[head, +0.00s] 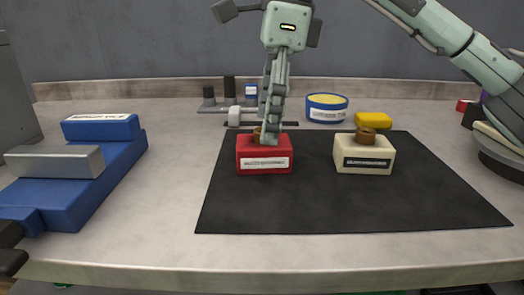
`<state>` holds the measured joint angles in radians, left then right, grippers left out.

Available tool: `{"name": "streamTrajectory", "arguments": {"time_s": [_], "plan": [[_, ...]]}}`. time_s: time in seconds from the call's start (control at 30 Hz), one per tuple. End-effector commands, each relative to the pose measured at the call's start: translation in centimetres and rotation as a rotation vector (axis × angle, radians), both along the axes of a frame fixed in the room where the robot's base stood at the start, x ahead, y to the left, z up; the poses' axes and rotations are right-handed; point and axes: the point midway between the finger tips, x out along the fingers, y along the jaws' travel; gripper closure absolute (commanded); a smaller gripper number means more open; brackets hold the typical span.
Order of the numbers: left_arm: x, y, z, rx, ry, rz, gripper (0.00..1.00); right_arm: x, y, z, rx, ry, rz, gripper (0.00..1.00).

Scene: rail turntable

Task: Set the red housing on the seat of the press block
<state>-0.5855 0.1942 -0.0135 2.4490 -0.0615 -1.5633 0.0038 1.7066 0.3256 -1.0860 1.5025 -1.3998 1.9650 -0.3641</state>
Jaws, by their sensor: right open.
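The red housing (264,166), a box with a pale label and a brown top piece, sits upright on the black mat. My right gripper (270,138) points down at its top. The gripper is open, seen edge-on, with its fingertips in front of the brown piece; I cannot tell whether they touch it. I cannot clearly identify the press block or its seat. A blue block-like fixture (108,162) with a grey bar (55,161) stands at the left, its label unreadable. My left gripper is not clearly in view.
A cream housing (362,153) sits on the black mat (300,212) to the right. Behind are a yellow block (373,120), a blue round tin (326,108) and a grey fixture with dark posts (209,97). The mat's front is clear. Dark parts at lower left are unclear.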

Motion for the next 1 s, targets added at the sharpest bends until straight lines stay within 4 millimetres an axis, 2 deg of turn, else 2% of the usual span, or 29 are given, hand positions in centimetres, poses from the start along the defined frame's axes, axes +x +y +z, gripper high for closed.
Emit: {"name": "streamTrajectory", "arguments": {"time_s": [0.3,0.57,1.0], "plan": [[0.0,0.1,0.2,0.002,0.000,0.003,0.60,0.0,0.5,-4.2,0.001,0.000,-0.002,0.24],[0.1,0.1,0.3,0.003,-0.003,0.004,0.60,0.0,0.6,-4.8,0.002,-0.001,-0.002,0.24],[0.1,0.1,0.4,0.003,-0.005,0.003,0.60,0.0,0.6,-4.8,0.002,-0.001,-0.002,0.78]]}}
